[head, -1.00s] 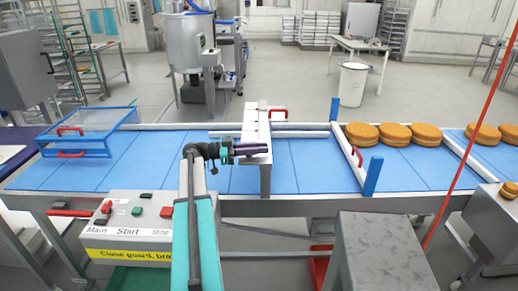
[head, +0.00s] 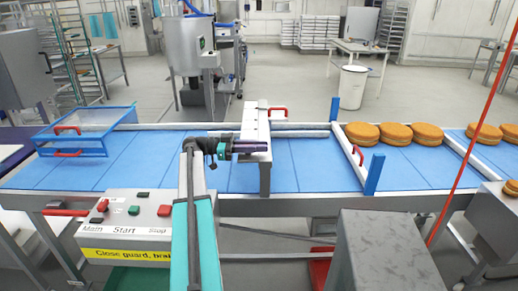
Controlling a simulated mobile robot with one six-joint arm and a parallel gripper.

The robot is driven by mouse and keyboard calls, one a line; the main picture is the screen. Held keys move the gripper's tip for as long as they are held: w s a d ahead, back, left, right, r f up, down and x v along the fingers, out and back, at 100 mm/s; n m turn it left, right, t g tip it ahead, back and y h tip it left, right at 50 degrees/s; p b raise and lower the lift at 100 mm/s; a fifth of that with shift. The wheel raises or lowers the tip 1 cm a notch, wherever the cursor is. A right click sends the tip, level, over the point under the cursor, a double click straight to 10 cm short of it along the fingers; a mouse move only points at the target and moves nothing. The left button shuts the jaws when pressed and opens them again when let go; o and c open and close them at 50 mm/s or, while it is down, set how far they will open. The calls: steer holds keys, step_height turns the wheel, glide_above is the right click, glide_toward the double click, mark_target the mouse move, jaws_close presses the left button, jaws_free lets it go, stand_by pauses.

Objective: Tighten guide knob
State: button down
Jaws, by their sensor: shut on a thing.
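My gripper (head: 262,147) reaches across the belt from the left, its purple-and-black jaws level against the front of the pale guide bracket (head: 256,118). It is shut at the place of the guide knob. The knob itself is hidden by the jaws, so I cannot see how tight it is. A white guide rail (head: 300,134) runs right from the bracket along the blue belt. A red handle (head: 278,111) stands up on the bracket's right side.
A control box (head: 130,222) with red and green buttons stands at the front left. A blue-framed guard (head: 92,127) is at the belt's left end. Brown round cakes (head: 394,133) sit on the belt at right. A red sloping bar (head: 467,145) crosses the right side.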

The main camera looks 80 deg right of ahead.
steer(key=c, duration=1.7)
jaws_free()
steer(key=shift+w+f+b, duration=0.1)
steer(key=shift+w+b, duration=0.25)
steer(key=shift+w, duration=0.45)
steer(key=shift+w+a+b, duration=0.25)
steer(key=shift+w+b, duration=0.35)
steer(key=shift+w, duration=1.4)
steer(key=shift+w+a+b, duration=0.25)
steer(key=shift+w+b, duration=0.3)
steer(key=shift+w, duration=1.5)
steer(key=shift+w+a+b, duration=0.25)
steer(key=shift+w+b, duration=0.35)
steer(key=shift+w, duration=1.4)
